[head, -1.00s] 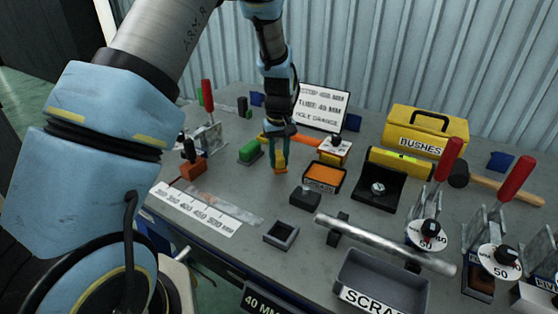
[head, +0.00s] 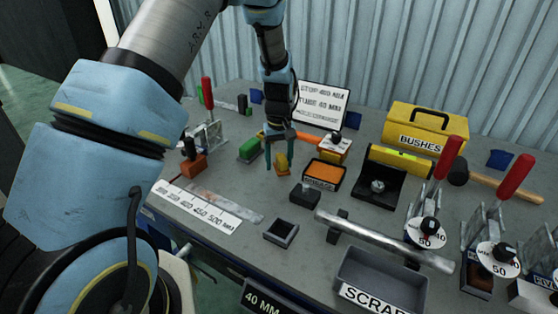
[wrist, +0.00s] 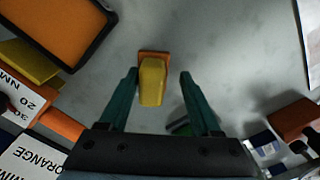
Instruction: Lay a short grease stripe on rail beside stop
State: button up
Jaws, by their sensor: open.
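A small yellow block with an orange base (head: 281,163) is on the bench; it also shows in the wrist view (wrist: 152,82), between the fingers with a gap on each side. My gripper (wrist: 159,76) is open and empty around it; in the head view my gripper (head: 281,160) is low over the bench. An orange-filled dark tray (head: 324,174) is just right of it, its label too small to read. A worn grey metal strip (head: 232,205) lies by the white millimetre scale (head: 195,206). A red-orange block (head: 193,166) is near the strip's far left end.
A green block (head: 249,150) and a small orange-and-white stand (head: 335,149) are close to my gripper. A black block (head: 304,193), an open grey box (head: 281,232), a tube on supports (head: 375,238) and a scrap bin (head: 340,274) are nearer the front.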

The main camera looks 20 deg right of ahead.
aim_at(279, 158)
notch_tip(279, 158, up, 12)
jog(key=b, duration=0.3)
jog(key=shift+r, duration=0.15)
jog(key=s+a+r, duration=0.1)
jog(key=s+a, duration=0.1)
jog(key=a, duration=1.8)
jog(key=s+a+f+t, duration=0.1)
jog(key=s+a, duration=0.7)
jog(key=a, duration=0.3)
jog(key=shift+s+a+t, duration=0.15)
jog(key=shift+s+t, duration=0.05)
jog(key=shift+t, duration=0.1)
